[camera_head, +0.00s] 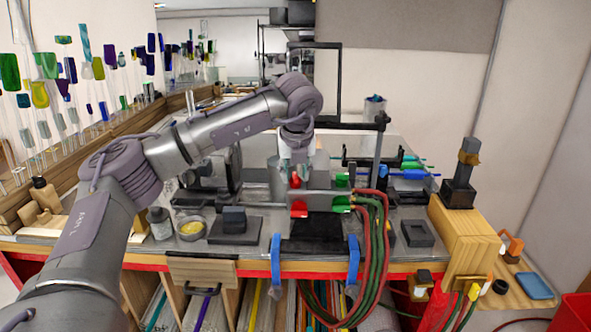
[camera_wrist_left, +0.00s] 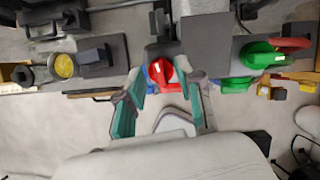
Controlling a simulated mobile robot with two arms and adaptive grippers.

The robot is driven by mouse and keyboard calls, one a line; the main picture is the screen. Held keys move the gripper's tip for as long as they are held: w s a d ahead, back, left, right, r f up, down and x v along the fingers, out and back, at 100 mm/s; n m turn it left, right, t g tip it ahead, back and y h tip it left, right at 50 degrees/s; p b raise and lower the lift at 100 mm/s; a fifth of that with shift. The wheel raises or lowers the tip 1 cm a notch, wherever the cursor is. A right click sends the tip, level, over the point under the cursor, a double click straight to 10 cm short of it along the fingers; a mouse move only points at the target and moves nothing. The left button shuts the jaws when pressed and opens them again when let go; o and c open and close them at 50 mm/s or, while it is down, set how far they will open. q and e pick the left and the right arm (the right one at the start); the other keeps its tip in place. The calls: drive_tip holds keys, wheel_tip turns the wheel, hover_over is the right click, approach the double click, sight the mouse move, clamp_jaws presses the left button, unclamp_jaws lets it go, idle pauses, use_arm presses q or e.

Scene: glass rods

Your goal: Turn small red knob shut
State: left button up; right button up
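A small red knob (camera_head: 296,181) stands on the burner assembly at the middle of the bench, with a larger red handle (camera_head: 299,209) below it in the head view. My left gripper (camera_head: 297,168) points down just above the small knob. In the left wrist view, the open fingers (camera_wrist_left: 166,79) are spread, with a red knob (camera_wrist_left: 161,71) showing between and just beyond their tips. I cannot tell whether either finger touches it. Nothing is held. My right gripper is in neither view.
Green knobs (camera_head: 342,205) sit to the right, close by; one also shows in the wrist view (camera_wrist_left: 262,56). Red and green hoses (camera_head: 372,240) hang over the bench front. A yellow-filled bowl (camera_head: 191,229) and a dark block (camera_head: 234,218) stand to the left.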

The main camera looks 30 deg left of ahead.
use_arm(q)
clamp_jaws()
